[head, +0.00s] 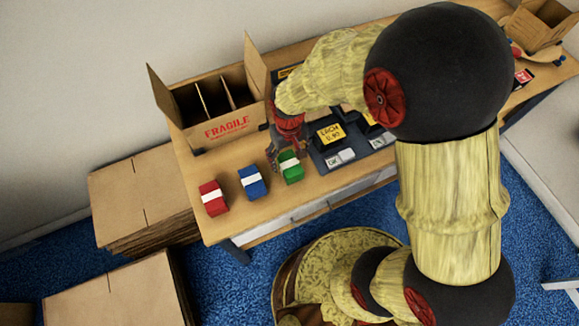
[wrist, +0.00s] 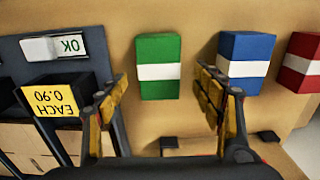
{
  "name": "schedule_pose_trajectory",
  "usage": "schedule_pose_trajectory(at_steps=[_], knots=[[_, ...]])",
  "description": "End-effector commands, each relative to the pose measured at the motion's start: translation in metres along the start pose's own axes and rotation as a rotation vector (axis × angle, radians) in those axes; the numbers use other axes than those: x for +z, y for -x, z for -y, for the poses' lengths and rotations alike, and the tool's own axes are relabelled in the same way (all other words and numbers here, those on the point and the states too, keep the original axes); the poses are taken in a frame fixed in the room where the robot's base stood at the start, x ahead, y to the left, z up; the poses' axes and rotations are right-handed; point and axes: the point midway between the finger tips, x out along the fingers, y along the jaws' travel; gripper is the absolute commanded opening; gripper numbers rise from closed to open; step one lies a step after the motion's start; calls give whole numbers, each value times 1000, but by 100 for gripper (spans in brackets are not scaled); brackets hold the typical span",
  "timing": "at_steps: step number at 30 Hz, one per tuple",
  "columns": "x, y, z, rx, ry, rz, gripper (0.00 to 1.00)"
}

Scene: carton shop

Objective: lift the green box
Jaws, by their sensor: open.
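The green box (head: 291,170) with a white band stands on the wooden table, at the right end of a row of three boxes in the head view. In the wrist view the green box (wrist: 158,50) is upright between and just beyond the fingers. My gripper (wrist: 160,90) is open and empty, with one finger on each side of the box's line, and no contact shows. In the head view my gripper (head: 287,150) is right at the green box, partly hidden by my arm.
A blue box (head: 252,182) and a red box (head: 213,198) stand left of it in the head view. A divided FRAGILE carton (head: 228,128) stands behind. A dark tray with price signs (head: 331,133) and OK cards lies to the right. The table's front edge is near.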

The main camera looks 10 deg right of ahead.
Motion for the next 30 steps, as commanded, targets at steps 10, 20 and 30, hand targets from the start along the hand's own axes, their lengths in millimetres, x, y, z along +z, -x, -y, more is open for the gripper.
schedule_pose_trajectory(at_steps=[10,20,30], knots=[[3,-45,-1,0,0,3,67],[3,-43,-1,0,0,1,59],[3,-43,-1,0,0,1,40]])
